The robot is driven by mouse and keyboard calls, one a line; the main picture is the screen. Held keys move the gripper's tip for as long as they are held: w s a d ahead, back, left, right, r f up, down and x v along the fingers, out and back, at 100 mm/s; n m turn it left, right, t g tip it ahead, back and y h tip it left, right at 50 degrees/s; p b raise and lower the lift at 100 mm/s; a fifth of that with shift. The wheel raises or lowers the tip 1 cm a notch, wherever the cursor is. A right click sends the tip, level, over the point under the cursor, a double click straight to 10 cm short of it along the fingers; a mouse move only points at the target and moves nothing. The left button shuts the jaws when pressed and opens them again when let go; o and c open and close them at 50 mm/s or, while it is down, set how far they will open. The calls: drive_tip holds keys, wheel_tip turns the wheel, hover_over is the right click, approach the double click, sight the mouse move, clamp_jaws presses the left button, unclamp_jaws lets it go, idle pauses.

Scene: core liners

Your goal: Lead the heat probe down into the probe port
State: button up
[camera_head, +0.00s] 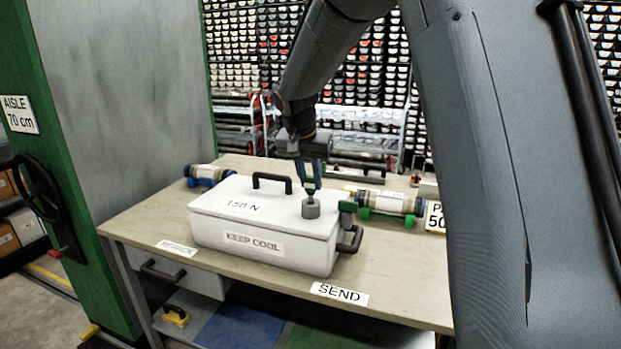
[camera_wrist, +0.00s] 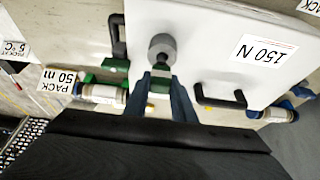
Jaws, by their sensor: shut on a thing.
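My gripper (camera_head: 311,184) is over the right end of the white box's lid, pointing down. In the wrist view its two blue fingers (camera_wrist: 161,82) are closed on a small dark piece (camera_wrist: 160,84), which looks like the heat probe and is mostly hidden by the fingers. Just below the fingertips is a short grey cylinder (camera_head: 311,209) with a dark centre; it looks like the probe port on the lid. It also shows in the wrist view (camera_wrist: 162,46). I cannot tell whether the probe's tip is inside it or only above it.
The white "KEEP COOL" box (camera_head: 264,243) stands on the bench (camera_head: 400,266), with a black lid handle (camera_head: 272,179) left of my gripper. A capped tube (camera_head: 390,202) lies on green supports behind to the right. Another tube (camera_head: 207,173) lies behind the box. Bench front right is clear.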

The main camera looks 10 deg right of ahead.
drive_tip(key=shift+f, duration=0.15)
drive_tip(key=o, duration=1.1)
drive_tip(key=shift+o, duration=0.2)
drive_tip(key=b+v, duration=0.2)
drive_tip(key=v, duration=0.6)
drive_tip(key=shift+f, duration=0.1)
